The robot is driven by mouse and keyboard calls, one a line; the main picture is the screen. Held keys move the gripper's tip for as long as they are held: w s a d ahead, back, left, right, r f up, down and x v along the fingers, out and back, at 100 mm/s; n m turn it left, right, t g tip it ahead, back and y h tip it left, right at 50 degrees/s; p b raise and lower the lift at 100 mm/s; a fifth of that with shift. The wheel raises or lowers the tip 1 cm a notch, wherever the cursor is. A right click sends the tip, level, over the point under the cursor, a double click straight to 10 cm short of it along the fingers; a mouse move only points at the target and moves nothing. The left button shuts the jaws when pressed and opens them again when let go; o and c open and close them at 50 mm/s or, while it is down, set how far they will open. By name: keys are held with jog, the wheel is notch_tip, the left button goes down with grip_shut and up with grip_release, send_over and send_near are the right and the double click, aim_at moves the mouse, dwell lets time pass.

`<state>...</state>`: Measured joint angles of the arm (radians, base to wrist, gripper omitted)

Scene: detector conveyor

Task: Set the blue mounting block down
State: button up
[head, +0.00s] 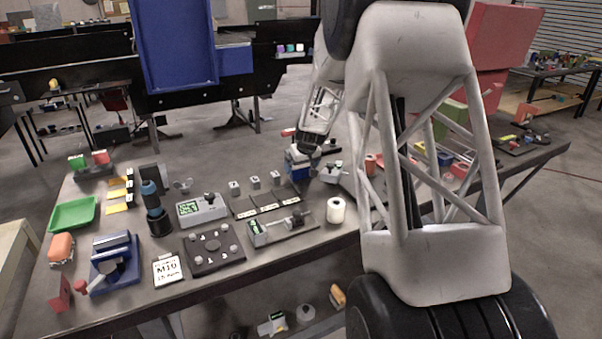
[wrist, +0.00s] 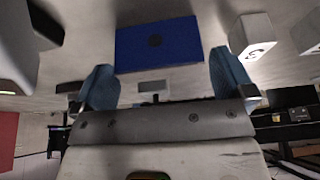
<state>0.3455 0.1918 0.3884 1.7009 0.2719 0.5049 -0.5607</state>
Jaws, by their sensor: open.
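In the head view a small blue patch (head: 297,168) shows at the end of my arm over the table; I cannot tell block from gripper there.
On the table (head: 205,294) are a grey device with a green screen (head: 202,209), a dark plate with studs (head: 213,250), a white roll (head: 336,211) and a green tray (head: 73,214). A dark conveyor runs behind.

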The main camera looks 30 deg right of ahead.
aim_at(301, 166)
jog(key=shift+f, duration=0.1)
dwell(0.5)
jog(key=c, duration=1)
jog(key=shift+r, duration=0.2)
notch_tip(301, 166, up, 10)
jog(key=shift+f, duration=0.15)
dwell(0.4)
